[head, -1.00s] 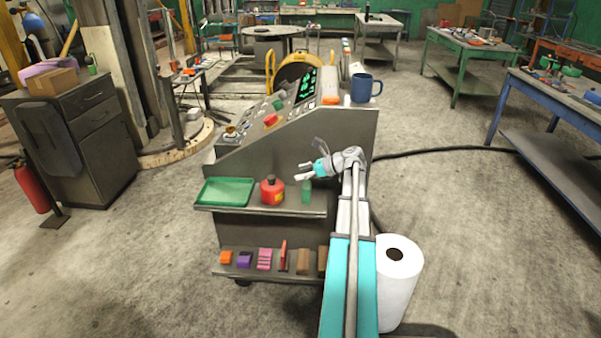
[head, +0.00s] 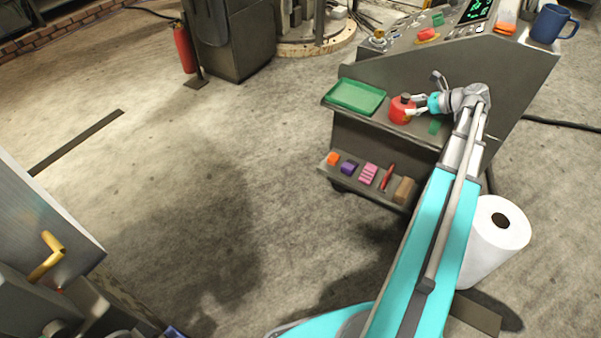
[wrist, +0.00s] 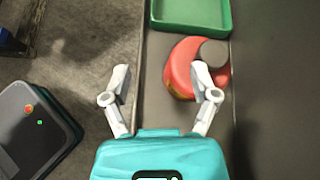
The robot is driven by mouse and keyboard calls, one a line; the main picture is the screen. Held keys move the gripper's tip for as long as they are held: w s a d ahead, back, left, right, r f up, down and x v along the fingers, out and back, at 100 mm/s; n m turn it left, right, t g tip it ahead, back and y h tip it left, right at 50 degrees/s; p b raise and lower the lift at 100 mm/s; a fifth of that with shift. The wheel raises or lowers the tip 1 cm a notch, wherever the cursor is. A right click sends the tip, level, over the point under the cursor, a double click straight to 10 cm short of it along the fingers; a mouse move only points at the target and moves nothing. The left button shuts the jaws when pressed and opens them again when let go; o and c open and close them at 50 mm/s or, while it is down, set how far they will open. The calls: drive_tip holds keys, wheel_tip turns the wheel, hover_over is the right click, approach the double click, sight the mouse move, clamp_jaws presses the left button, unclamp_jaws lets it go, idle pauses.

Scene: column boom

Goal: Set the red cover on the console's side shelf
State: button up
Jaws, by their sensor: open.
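A red piece (head: 428,35) lies on the console's sloped panel near a green piece; I cannot tell for sure that it is the cover. The console's side shelf (head: 345,106) holds a green tray and a round red container (head: 401,113) with a dark cap. My gripper (head: 414,105) is open and empty, low over the shelf at the red container. In the wrist view, the container (wrist: 178,72) shows beyond my gripper (wrist: 162,77), partly hidden behind the right finger. I cannot tell whether they touch.
The green tray (head: 356,96) fills the shelf's left end. A small green object (head: 435,127) stands right of the container. A lower shelf holds several small items, including a pink block (head: 368,173). A blue mug (head: 550,24) stands on top. A white roll (head: 497,240) stands beside my arm.

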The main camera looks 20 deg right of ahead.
drive_tip(key=w+a+f+n+g, duration=0.1)
drive_tip(key=a+f+n+g, duration=0.15)
drive_tip(key=a, duration=0.35)
drive_tip(key=a+f+n+g, duration=0.1)
drive_tip(key=a+n, duration=0.3)
drive_tip(key=a, duration=0.3)
drive_tip(key=s+a+f+n+g+h, duration=0.2)
drive_tip(key=a+n, duration=0.4)
drive_tip(key=a, duration=0.3)
drive_tip(key=s+a+f+n+g+h, duration=0.1)
drive_tip(key=s+a+n+g+h, duration=0.1)
drive_tip(key=s+a+n, duration=0.3)
drive_tip(key=s+a+f+n+g+h, duration=0.2)
drive_tip(key=a+n, duration=0.6)
drive_tip(key=a, duration=0.5)
drive_tip(key=shift+s+a+f+h, duration=0.35)
drive_tip(key=shift+s+a+h, duration=0.05)
drive_tip(key=shift+s+h, duration=0.4)
drive_tip(key=shift+d+n, duration=0.1)
drive_tip(key=shift+n, duration=0.15)
